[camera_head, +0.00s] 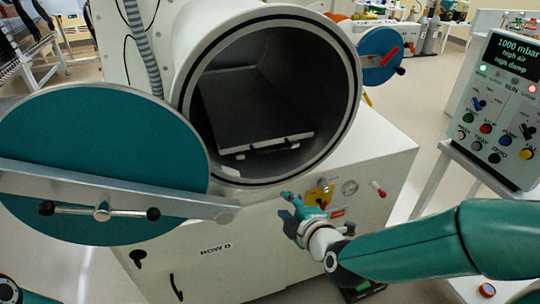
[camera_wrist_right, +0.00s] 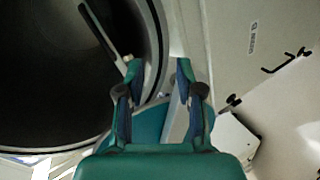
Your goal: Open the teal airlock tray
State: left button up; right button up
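The teal airlock is a round chamber (camera_head: 205,50) whose round teal door (camera_head: 110,115) stands swung open to the left. A grey tray (camera_head: 250,100) lies inside, with a black handle (camera_head: 268,148) on its pale front edge. In the right wrist view a dark bar with a pale edge, apparently the tray front (camera_wrist_right: 108,36), shows in the dark opening. My right gripper (camera_head: 287,206) is outside, below the chamber's rim, apart from the tray. In the right wrist view its fingers (camera_wrist_right: 158,67) are spread with nothing held. My left gripper is out of view.
A silver door bar (camera_head: 180,200) with a black-ended handle crosses the door near my right gripper. The white cabinet front has a yellow plate (camera_head: 320,193), a gauge and a red-tipped lever. A control panel (camera_head: 500,110) stands at the right. A blue disc (camera_head: 380,52) is behind.

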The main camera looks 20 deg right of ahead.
aim_at(270, 150)
notch_tip(270, 150, up, 7)
jog(key=d+n+t, duration=0.1)
jog(key=n+t, duration=0.1)
jog(key=n, duration=0.1)
jog(key=shift+h, duration=0.3)
jog(key=x, duration=0.8)
jog(key=p+x, duration=0.1)
jog(key=x, duration=0.7)
jog(key=shift+w+d+r, duration=0.15)
jog(key=shift+w+r, duration=0.05)
jog(key=shift+w, duration=0.05)
grip_shut()
jog(key=shift+s+f, duration=0.1)
